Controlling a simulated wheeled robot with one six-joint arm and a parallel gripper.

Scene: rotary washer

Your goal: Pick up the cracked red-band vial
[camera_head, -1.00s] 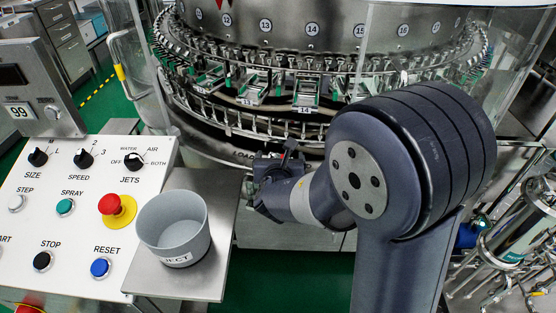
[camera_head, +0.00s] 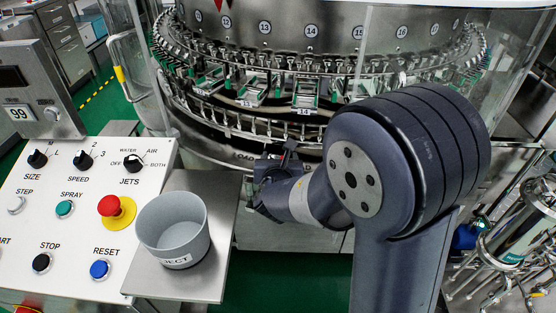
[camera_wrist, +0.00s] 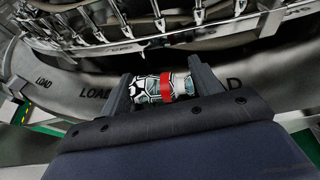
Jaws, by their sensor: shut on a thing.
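The cracked red-band vial (camera_wrist: 146,89) lies sideways between my gripper's fingers in the wrist view. It is clear with dark crack lines and a red band round it. My gripper (camera_wrist: 163,86) is shut on it, one finger at each end. Behind it is the grey rim (camera_wrist: 60,88) marked LOAD; I cannot tell whether the vial touches it. In the head view my gripper (camera_head: 268,172) is at the front of the washer (camera_head: 310,75), and the vial cannot be made out there.
A grey REJECT cup (camera_head: 172,232) stands on a metal shelf (camera_head: 212,278) left of my arm. The control panel (camera_head: 75,210) with knobs and buttons is further left. Steel piping (camera_head: 520,225) stands at the right.

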